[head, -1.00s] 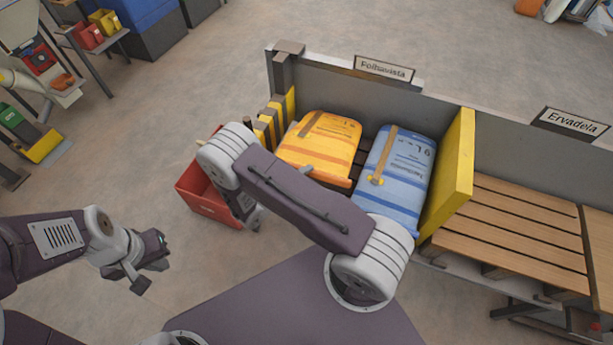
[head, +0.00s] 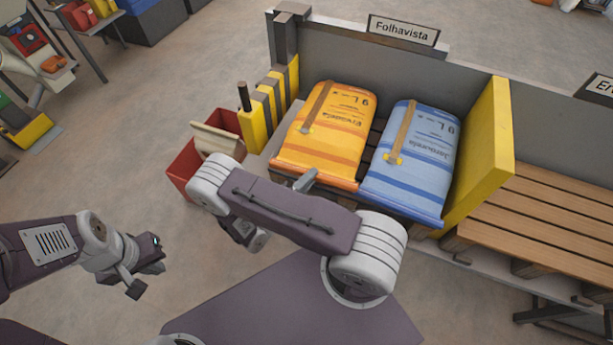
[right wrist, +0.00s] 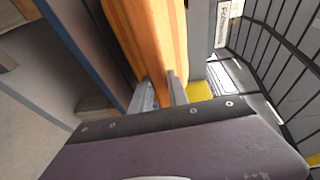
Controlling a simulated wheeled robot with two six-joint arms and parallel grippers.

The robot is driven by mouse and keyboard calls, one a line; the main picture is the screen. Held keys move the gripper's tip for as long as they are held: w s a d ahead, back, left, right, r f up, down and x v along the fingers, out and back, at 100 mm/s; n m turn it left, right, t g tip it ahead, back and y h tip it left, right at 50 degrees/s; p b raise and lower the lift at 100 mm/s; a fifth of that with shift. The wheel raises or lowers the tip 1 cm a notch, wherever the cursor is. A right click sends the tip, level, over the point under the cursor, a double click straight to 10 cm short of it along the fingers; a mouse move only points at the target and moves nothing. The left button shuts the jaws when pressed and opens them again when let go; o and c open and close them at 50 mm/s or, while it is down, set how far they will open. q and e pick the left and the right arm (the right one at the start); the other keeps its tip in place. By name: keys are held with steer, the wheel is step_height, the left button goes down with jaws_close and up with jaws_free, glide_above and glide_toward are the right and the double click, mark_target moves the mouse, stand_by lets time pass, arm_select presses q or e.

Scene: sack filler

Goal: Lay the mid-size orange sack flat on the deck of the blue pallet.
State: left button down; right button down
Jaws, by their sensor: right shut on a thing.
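An orange sack (head: 332,125) with a tan strap lies in the bay under the Folhavista sign, beside a blue sack (head: 418,155). My right gripper (head: 305,181) is at the orange sack's near edge, partly hidden by my arm. In the right wrist view, the right gripper (right wrist: 162,95) is shut on the end of the orange sack (right wrist: 145,40). The sack still appears to rest in the bay. My left gripper (head: 147,272) is open and empty over the floor at the left. I see no blue pallet.
A yellow divider (head: 485,150) stands right of the blue sack. Beyond it lies a bare wooden slatted deck (head: 545,215).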

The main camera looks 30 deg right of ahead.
steer(key=shift+f+b, duration=0.3)
steer(key=shift+f, duration=0.2)
steer(key=c, duration=1.2)
jaws_free()
steer(key=v, duration=0.9)
steer(key=shift+f, duration=0.1)
steer(key=shift+s, duration=0.1)
